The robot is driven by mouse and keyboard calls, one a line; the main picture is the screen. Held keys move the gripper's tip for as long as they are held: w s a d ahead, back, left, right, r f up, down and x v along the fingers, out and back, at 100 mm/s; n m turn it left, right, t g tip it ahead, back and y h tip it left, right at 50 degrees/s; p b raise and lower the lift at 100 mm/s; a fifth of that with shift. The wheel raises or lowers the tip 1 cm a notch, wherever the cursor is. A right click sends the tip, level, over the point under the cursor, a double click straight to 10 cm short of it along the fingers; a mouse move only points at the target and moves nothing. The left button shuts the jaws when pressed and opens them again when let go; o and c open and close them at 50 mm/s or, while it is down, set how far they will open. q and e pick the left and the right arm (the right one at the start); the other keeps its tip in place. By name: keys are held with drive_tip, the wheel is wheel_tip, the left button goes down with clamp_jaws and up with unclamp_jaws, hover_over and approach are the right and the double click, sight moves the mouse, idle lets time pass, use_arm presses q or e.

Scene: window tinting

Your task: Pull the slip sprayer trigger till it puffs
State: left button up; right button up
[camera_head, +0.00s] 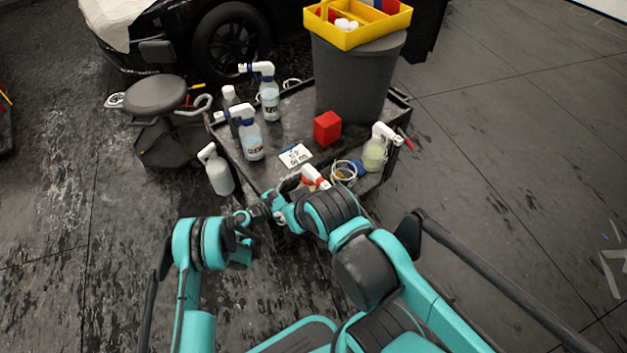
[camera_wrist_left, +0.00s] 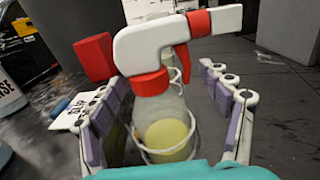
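A spray bottle with a white head, red collar and red trigger stands near the front edge of the dark cart; its head (camera_head: 314,177) shows in the head view, its body mostly hidden by my arms. In the left wrist view this sprayer (camera_wrist_left: 160,85) is large and close, and pale yellow shows low in its clear body. My left gripper (camera_head: 280,200) is at the bottle. Its fingers (camera_wrist_left: 165,118) are spread either side of the body, with gaps showing; the trigger is above them, on the right. My right gripper cannot be made out among the arm links.
The cart (camera_head: 285,120) also holds blue-liquid sprayers (camera_head: 251,135), a red block (camera_head: 327,128), a white card (camera_head: 295,156), a wire ring (camera_head: 344,171), a yellowish sprayer (camera_head: 375,152) and a grey bin (camera_head: 355,80). A stool (camera_head: 155,94) stands left.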

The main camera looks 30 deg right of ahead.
use_arm(q)
drive_tip(key=c, duration=1.1)
drive_tip(key=shift+o, duration=0.2)
drive_tip(key=o, duration=1.2)
drive_tip(key=shift+d, duration=0.1)
